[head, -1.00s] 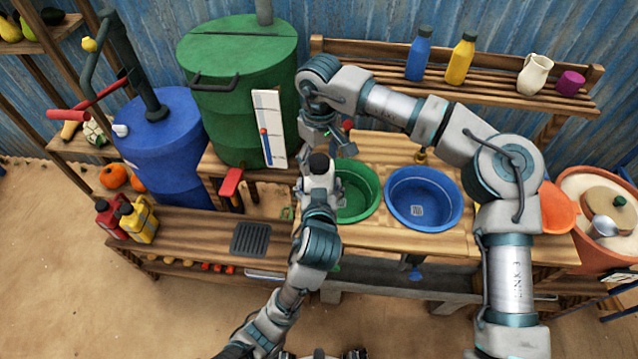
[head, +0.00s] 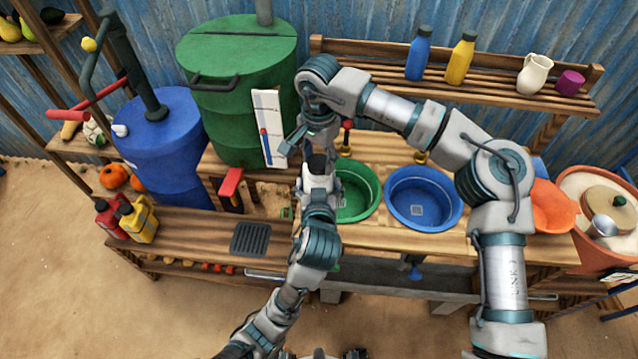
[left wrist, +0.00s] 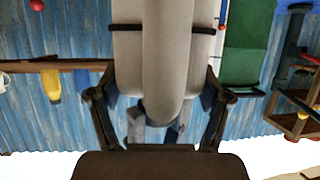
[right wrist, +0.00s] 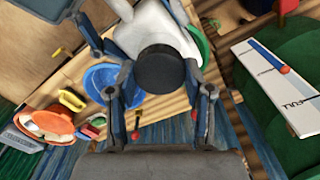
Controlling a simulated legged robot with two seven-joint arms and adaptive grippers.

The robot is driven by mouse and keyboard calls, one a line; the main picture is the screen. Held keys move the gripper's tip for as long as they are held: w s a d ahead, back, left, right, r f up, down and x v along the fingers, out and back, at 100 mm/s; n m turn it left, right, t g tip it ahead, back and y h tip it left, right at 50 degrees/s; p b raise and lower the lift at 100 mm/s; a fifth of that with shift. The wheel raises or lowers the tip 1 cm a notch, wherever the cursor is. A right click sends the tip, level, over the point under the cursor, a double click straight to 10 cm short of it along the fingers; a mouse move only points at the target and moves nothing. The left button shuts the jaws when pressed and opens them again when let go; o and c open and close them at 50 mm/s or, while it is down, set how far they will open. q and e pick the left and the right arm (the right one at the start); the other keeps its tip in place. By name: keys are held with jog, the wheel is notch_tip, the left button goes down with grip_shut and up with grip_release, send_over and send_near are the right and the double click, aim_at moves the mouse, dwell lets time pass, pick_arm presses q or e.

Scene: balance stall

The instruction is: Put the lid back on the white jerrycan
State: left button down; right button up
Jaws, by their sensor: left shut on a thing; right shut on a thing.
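The white jerrycan (head: 318,181) is upright over the green basin's left edge. My left gripper (head: 318,195) is shut on it. In the left wrist view the jerrycan (left wrist: 165,50) fills the middle between the fingers. The black lid (head: 317,163) is at the jerrycan's top. In the right wrist view the lid (right wrist: 165,68) lies between the fingers of my right gripper (right wrist: 160,75), which is shut on it, with the white jerrycan (right wrist: 150,30) behind. The lid lines up with the neck, but I cannot tell whether it is fully seated.
A green basin (head: 372,205) and a blue basin (head: 450,215) sit in the wooden counter. A white gauge board (head: 268,110) stands close left of my right gripper, by the green barrel (head: 225,120). Red and yellow cans (head: 140,220) stand at the counter's left.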

jog(key=m, duration=0.5)
jog(key=shift+w+d, duration=0.15)
jog(key=m, duration=0.5)
jog(key=shift+m, duration=0.4)
jog(key=m, duration=0.7)
jog(key=shift+m, duration=0.4)
jog(key=m, duration=0.5)
jog(key=shift+f, duration=0.1)
jog(key=m, duration=0.2)
jog(key=shift+m, duration=0.4)
jog(key=m, duration=0.5)
jog(key=shift+w, duration=0.1)
jog(key=m, duration=0.5)
jog(key=o, duration=1.3)
jog(key=shift+o, duration=0.3)
